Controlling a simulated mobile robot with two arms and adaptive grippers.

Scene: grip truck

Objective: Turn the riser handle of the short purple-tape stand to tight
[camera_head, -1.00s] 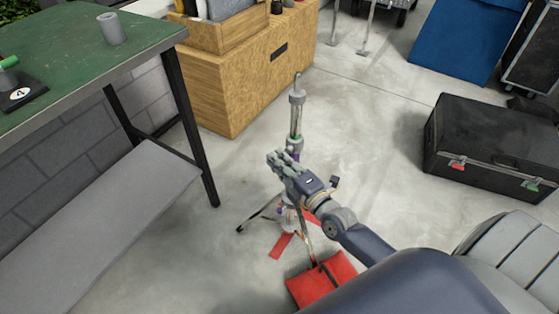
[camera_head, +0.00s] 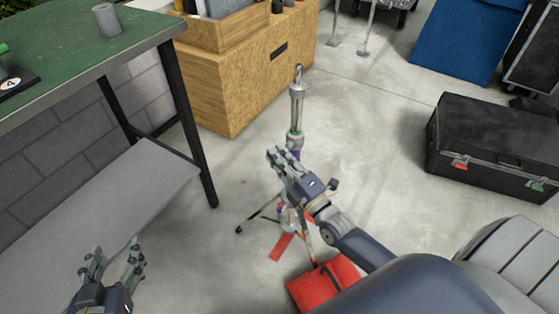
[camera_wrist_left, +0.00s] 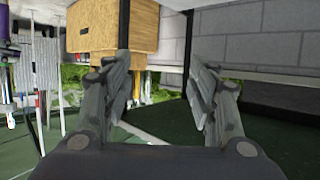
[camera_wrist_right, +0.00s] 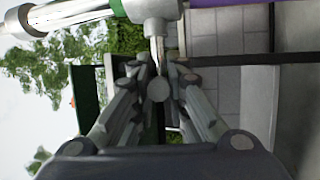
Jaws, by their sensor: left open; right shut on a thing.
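The short stand (camera_head: 296,115) stands upright on the floor in the head view, with a purple band just below its collar and its legs spread low. In the right wrist view the stand's column (camera_wrist_right: 80,12) runs across the top, with a purple part (camera_wrist_right: 222,3) at the right. The riser handle (camera_wrist_right: 158,88) sticks out from the collar. My right gripper (camera_head: 276,155) is beside the column; in its wrist view its fingers (camera_wrist_right: 160,85) are shut on the riser handle. My left gripper (camera_head: 112,252) is open and empty at the lower left, near the grey shelf.
A green-topped table (camera_head: 75,55) with a grey shelf (camera_head: 120,200) stands at the left. A wooden cabinet (camera_head: 240,80) is behind the stand. A red sandbag (camera_head: 325,285) lies at the stand's foot. A black case (camera_head: 495,150) is at the right. Floor between stand and case is clear.

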